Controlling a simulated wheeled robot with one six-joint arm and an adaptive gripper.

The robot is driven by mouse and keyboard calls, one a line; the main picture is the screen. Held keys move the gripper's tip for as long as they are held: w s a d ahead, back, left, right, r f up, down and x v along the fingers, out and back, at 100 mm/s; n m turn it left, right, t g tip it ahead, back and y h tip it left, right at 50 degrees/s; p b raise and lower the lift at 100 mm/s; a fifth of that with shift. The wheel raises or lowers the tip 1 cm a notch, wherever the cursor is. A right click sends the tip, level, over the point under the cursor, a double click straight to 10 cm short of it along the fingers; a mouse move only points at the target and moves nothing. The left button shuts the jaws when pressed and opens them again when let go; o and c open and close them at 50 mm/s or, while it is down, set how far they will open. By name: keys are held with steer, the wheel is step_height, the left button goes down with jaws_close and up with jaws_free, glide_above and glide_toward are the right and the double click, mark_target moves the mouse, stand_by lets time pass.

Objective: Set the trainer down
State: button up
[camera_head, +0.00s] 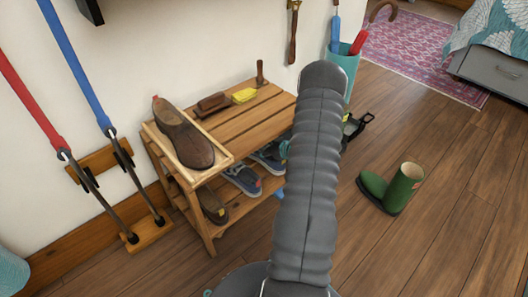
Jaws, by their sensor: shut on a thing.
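My thick grey arm stands across the middle of the view and hides what lies behind it, and my gripper's fingers cannot be made out. Two blue trainers are on the lower shelf of the wooden shoe rack. The nearer trainer (243,179) shows well. The other trainer (267,161) lies just behind and right of it, close to the edge of my arm. Whether my gripper touches either trainer is hidden. The shoe rack (262,116) has a slatted top and stands against the wall.
A brown shoe (184,136) sits on a tray (219,162) on the rack's top, with a brush (211,104) and yellow block (244,95) behind. A brown shoe (213,208) is below. Right-hand floor is open.

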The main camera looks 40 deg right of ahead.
steer(key=shift+f, duration=0.75)
steer(key=shift+w+f, duration=0.15)
steer(key=shift+w, duration=0.05)
steer(key=o, duration=1.5)
steer(key=p+v, duration=0.1)
steer(key=v, duration=1.1)
